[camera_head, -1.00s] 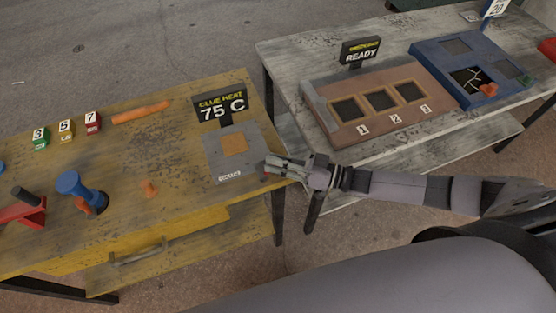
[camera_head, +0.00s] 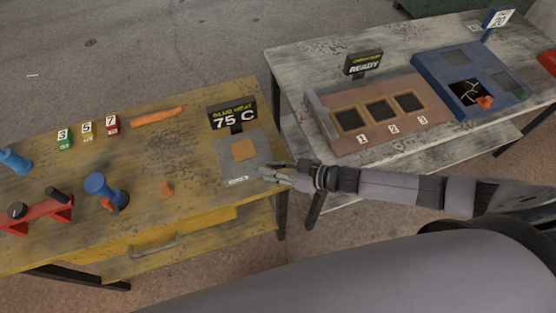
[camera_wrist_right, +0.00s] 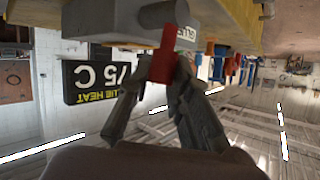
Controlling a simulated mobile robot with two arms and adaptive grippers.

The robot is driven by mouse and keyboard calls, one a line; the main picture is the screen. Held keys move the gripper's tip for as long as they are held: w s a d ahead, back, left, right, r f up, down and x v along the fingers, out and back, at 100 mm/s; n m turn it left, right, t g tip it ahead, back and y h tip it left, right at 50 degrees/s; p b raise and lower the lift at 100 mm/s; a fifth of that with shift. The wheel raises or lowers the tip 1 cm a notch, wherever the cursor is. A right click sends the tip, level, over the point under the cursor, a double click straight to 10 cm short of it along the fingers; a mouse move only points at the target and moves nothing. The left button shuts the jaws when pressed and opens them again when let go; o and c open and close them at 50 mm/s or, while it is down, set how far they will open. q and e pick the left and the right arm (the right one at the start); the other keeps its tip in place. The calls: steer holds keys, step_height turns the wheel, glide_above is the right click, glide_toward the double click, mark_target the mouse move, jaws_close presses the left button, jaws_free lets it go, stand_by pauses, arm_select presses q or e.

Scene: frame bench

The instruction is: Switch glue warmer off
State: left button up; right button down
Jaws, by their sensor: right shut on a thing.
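The glue warmer (camera_head: 260,142) is a grey box with a tan square on top, at the right end of the yellow bench. Its black sign (camera_head: 233,115) reads "GLUE HEAT 75 C". In the right wrist view the sign (camera_wrist_right: 97,82) appears upside down. A red lever (camera_wrist_right: 165,55) sticks out beside a grey cylinder on the warmer's side. My right gripper (camera_head: 264,174) is at the warmer's front right edge. In the wrist view its fingers (camera_wrist_right: 160,80) are shut on the red lever's end. The fingers hide the lever in the head view. My left gripper is out of view.
The yellow bench (camera_head: 180,185) also holds a blue-handled tool (camera_head: 96,184), a red tool (camera_head: 40,212), an orange stick (camera_head: 157,117) and numbered blocks (camera_head: 88,131). A whitewashed bench (camera_head: 300,65) to the right carries a brown tray (camera_head: 338,147) and a blue panel (camera_head: 431,64).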

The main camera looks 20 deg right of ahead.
steer(key=shift+a+r+n+h+p, duration=0.3)
steer(key=shift+a+n+h, duration=0.2)
steer(key=shift+a+h, duration=0.2)
steer(key=a+h, duration=0.1)
steer(key=a+n+h, duration=0.1)
steer(key=h, duration=0.1)
steer(key=shift+f+g, duration=0.3)
steer(key=shift+g, duration=0.1)
steer(key=a+h, duration=0.1)
steer(key=f+n+h, duration=0.1)
steer(key=h, duration=0.1)
steer(key=shift+s+a+n, duration=0.1)
steer(key=shift+a+n, duration=0.2)
steer(key=shift+a, duration=0.05)
steer(key=shift+a+f+h, duration=0.15)
steer(key=shift+a+h, duration=0.05)
steer(key=shift+h, duration=0.4)
steer(key=shift+f, duration=0.1)
steer(key=c, duration=1.4)
jaws_free()
steer(key=shift+c, duration=0.2)
